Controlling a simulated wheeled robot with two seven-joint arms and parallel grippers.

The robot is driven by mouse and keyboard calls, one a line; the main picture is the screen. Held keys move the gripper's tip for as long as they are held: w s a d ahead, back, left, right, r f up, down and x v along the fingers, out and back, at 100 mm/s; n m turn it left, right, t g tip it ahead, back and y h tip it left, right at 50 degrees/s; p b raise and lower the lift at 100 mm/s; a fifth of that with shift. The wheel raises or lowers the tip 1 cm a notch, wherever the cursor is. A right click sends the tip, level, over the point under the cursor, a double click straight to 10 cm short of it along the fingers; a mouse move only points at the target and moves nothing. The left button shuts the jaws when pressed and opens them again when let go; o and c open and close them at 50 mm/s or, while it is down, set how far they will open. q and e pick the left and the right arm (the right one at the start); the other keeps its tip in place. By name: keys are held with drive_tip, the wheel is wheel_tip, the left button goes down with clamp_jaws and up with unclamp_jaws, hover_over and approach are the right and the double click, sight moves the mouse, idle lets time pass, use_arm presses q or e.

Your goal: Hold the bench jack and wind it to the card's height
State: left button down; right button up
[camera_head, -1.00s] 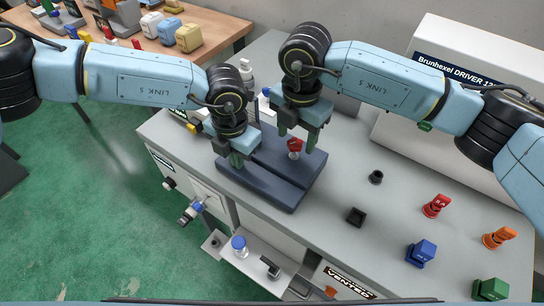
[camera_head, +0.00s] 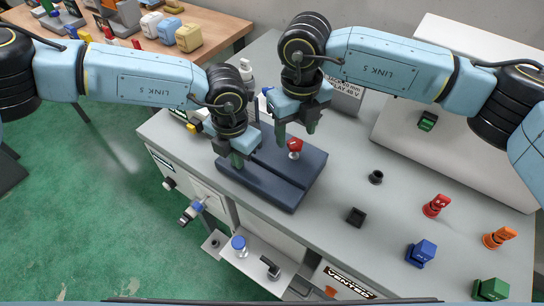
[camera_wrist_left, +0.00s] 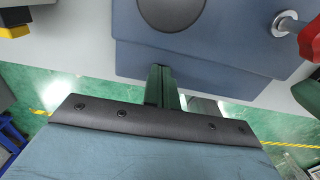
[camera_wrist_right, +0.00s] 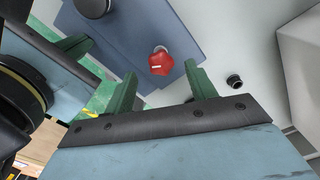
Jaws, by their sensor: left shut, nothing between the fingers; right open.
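The bench jack (camera_head: 290,185) is a dark blue-grey slab on the bench, with a red knob (camera_head: 295,144) on a short metal stem. The knob also shows in the right wrist view (camera_wrist_right: 161,62). My left gripper (camera_head: 237,161) is shut and empty, with its tips over the jack's left part. In the left wrist view its green fingers (camera_wrist_left: 162,85) are together by the jack's edge. My right gripper (camera_head: 296,133) is open and empty, above and behind the knob and apart from it. A white printed card (camera_head: 346,95) stands behind, partly hidden by my right arm; its print is unreadable.
A black ring (camera_head: 376,177) and a black square holder (camera_head: 356,216) lie right of the jack. Red (camera_head: 436,206), blue (camera_head: 421,253), orange (camera_head: 498,238) and green (camera_head: 490,289) pieces stand further right. A large pale machine housing (camera_head: 440,140) borders the bench's back right.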

sight(294, 143)
drive_tip(key=shift+n, duration=0.4)
drive_tip(key=shift+f, duration=2.5)
drive_tip(key=shift+c, duration=0.2)
drive_tip(key=c, duration=0.9)
drive_tip(key=shift+c, duration=0.2)
